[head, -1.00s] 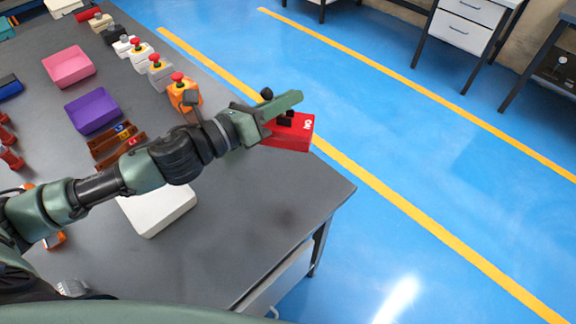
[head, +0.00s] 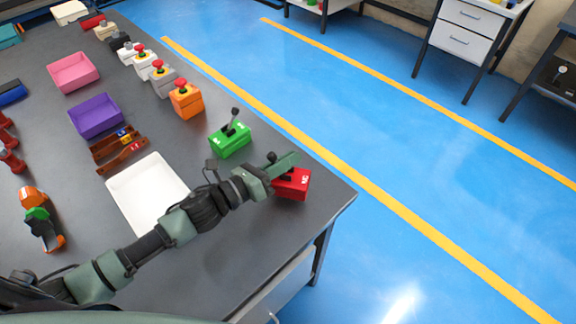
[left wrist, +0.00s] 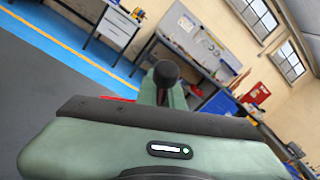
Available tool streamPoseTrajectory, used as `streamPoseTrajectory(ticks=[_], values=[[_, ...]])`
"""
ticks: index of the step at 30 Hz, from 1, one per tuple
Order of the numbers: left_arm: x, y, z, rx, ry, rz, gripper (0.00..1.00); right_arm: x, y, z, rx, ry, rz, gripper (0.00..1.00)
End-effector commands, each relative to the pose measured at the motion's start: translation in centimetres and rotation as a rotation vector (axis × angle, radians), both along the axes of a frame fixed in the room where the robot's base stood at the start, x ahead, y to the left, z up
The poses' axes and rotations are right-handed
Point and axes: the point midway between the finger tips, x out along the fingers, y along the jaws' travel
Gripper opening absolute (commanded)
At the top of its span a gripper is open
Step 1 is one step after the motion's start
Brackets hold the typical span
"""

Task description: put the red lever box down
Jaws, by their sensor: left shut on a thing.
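The red lever box (head: 293,185) is at the near right corner of the grey table (head: 250,240) in the head view, low over or on the top; I cannot tell whether it touches. My left gripper (head: 280,165) is shut on its lever, with the dark knob showing above the fingers. In the left wrist view the black knob (left wrist: 165,72) stands between the fingers, and a sliver of the red box (left wrist: 117,98) shows; the rest is hidden. My right gripper is not in view.
A green lever box (head: 230,140) stands just behind the red one. Beyond it are an orange button box (head: 186,101) and several more button boxes in a row. A white tray (head: 148,190) lies left of my arm. The table edge is close on the right.

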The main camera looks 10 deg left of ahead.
Motion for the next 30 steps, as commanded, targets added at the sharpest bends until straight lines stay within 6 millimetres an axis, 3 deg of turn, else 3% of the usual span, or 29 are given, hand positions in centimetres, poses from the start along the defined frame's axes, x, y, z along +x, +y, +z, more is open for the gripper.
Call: streamPoseTrajectory(ticks=[6,17,18,20,30], values=[[0.0,0.0,-2.5,-0.001,0.0,0.001,0.0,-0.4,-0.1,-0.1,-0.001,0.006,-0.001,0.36],[0.0,0.0,-3.0,-0.001,-0.001,0.0,0.0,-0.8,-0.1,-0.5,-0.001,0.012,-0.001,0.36],[0.0,0.0,-3.0,0.0,0.001,0.001,0.14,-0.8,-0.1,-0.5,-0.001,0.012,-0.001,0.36],[0.0,0.0,-2.9,0.0,0.001,0.001,0.3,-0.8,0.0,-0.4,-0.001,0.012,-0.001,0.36],[0.0,0.0,-2.7,0.001,0.001,0.0,0.3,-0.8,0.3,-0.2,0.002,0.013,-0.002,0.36]])
